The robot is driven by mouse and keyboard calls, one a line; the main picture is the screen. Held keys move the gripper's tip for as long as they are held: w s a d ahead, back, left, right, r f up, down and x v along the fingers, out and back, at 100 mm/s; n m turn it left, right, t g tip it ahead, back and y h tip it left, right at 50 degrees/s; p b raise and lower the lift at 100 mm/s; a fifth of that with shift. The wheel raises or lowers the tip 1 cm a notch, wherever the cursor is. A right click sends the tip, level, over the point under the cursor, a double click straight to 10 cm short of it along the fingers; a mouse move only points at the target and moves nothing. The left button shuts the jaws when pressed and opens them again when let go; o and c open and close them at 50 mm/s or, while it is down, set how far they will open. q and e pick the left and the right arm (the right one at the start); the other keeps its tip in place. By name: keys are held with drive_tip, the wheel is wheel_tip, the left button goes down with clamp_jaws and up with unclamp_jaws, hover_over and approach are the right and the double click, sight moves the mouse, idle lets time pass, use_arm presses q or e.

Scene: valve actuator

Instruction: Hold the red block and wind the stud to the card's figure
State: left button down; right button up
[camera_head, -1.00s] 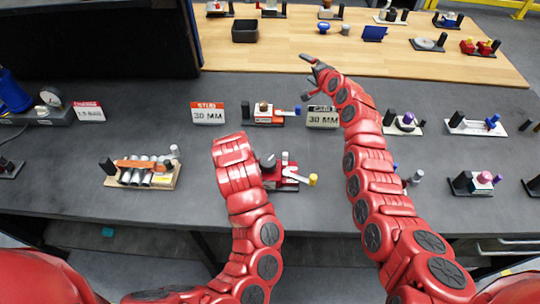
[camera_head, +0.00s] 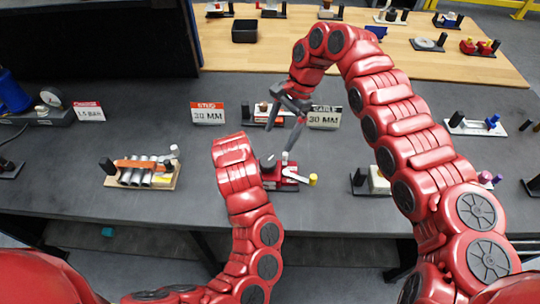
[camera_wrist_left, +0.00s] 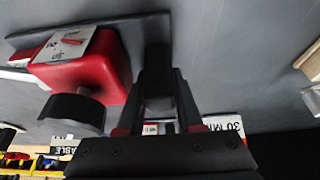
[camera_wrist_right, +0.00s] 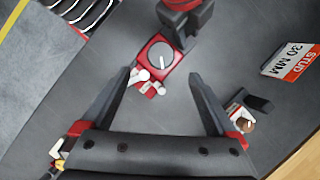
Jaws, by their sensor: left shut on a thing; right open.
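The red block (camera_head: 280,174) sits on the dark bench, with a grey round top, a small pale upright part and a pale lever with a yellow tip. In the right wrist view the red block (camera_wrist_right: 160,50) shows a grey disc with a white mark. My left gripper (camera_wrist_left: 160,85) is shut on a black post (camera_wrist_left: 158,58) beside the red block (camera_wrist_left: 85,70). My right gripper (camera_head: 281,138) is open and empty above the block; its spread fingers show in the right wrist view (camera_wrist_right: 163,75). The red stud card (camera_head: 208,113) reads 30 MM.
A cable card (camera_head: 324,117) also reads 30 MM. Another small fixture (camera_head: 262,113) stands between the cards, behind the right gripper. A wooden tray of cylinders (camera_head: 143,173) lies to the left. Bare bench lies in front of the stud card.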

sight(268, 160)
drive_tip(key=x, duration=0.9)
drive_tip(key=c, duration=1.4)
drive_tip(key=shift+d+m+t, duration=0.2)
drive_tip(key=shift+m+t, duration=0.1)
drive_tip(key=shift+m, duration=0.5)
drive_tip(key=shift+s+a+m+y, duration=0.15)
drive_tip(key=shift+m+y, duration=0.15)
drive_tip(key=shift+m, duration=0.5)
drive_tip(key=o, duration=1.4)
